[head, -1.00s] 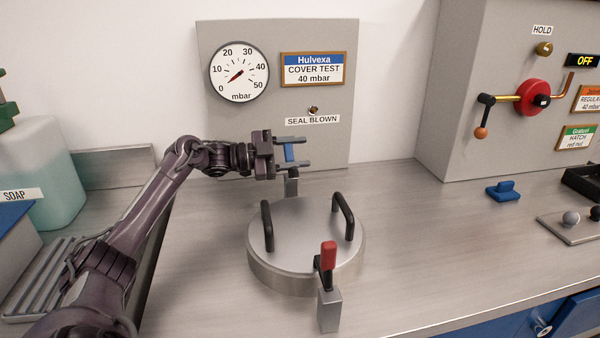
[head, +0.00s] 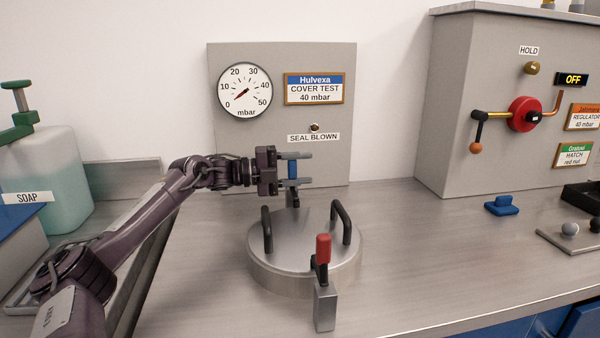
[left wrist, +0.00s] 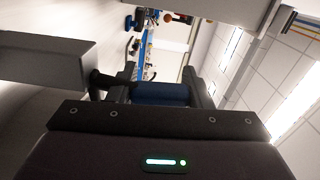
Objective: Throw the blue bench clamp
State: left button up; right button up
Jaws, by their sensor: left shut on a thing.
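The blue bench clamp (head: 292,172) stands at the back of the round metal cover (head: 272,277). Its blue handle is upright, and its lower part is partly hidden behind the cover. My left gripper (head: 296,169) reaches in from the left and is shut on the blue handle, one finger above and one below it in the head view. In the left wrist view the blue handle (left wrist: 160,93) lies across between the two dark fingers. A second clamp with a red handle (head: 323,249) stands upright at the front of the cover. My right gripper is not in view.
Two black handles (head: 345,224) rise from the cover. A panel with a gauge (head: 245,90) near zero stands behind. A soap bottle (head: 45,170) stands left. A grey cabinet (head: 450,120), a blue part (head: 502,206) and a plate with knobs lie right. The bench between is clear.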

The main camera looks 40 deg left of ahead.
pick_arm(q)
jog(key=shift+s+d, duration=0.1)
jog(key=shift+d, duration=0.05)
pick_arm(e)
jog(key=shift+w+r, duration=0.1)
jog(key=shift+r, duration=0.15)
pick_arm(q)
jog(key=o, duration=1.1)
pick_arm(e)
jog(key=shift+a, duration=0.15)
